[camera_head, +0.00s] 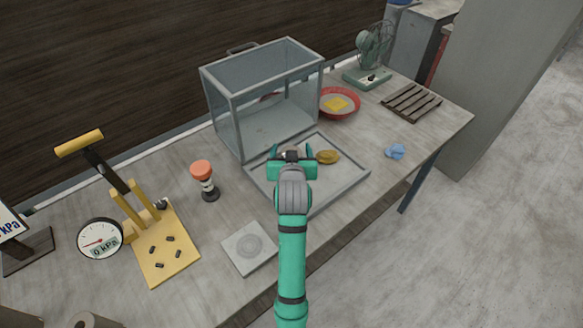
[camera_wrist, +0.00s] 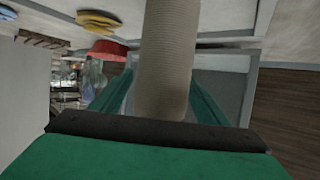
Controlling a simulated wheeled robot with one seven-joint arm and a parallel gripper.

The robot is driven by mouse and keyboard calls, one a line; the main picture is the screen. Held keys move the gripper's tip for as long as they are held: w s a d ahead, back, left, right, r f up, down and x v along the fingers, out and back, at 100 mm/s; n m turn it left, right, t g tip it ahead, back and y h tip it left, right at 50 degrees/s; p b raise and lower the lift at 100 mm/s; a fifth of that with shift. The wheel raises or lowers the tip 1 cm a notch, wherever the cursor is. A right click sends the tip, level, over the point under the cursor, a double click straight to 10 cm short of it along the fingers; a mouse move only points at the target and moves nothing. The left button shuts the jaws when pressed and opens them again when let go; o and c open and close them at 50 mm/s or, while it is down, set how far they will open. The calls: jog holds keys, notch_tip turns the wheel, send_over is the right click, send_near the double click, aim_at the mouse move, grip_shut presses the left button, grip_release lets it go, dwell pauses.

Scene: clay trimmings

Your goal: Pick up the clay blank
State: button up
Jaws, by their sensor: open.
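My gripper (camera_head: 291,152) is open over the shallow grey tray (camera_head: 345,185), in front of the glass case. In the wrist view a beige-grey, finely ribbed cylinder (camera_wrist: 165,60), which looks like the clay blank, stands between the two green fingers. A finger is on each side of it, and I cannot tell whether either touches it. Its near end is hidden by the gripper body. In the head view my gripper and wrist hide most of it. An ochre lump (camera_head: 328,157) lies on the tray just right of my gripper.
The glass case (camera_head: 222,110) stands behind the tray. A red bowl (camera_head: 354,112), a fan (camera_head: 372,45), a slatted rack (camera_head: 411,102) and a blue lump (camera_head: 396,152) are to the right. An orange-topped timer (camera_head: 203,180), a yellow press (camera_head: 160,250) and a square plate (camera_head: 249,248) are left.

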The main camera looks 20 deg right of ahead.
jog(key=shift+c, duration=0.3)
jog(key=c, duration=1.5)
jog(key=shift+c, duration=0.3)
jog(key=shift+r, duration=0.1)
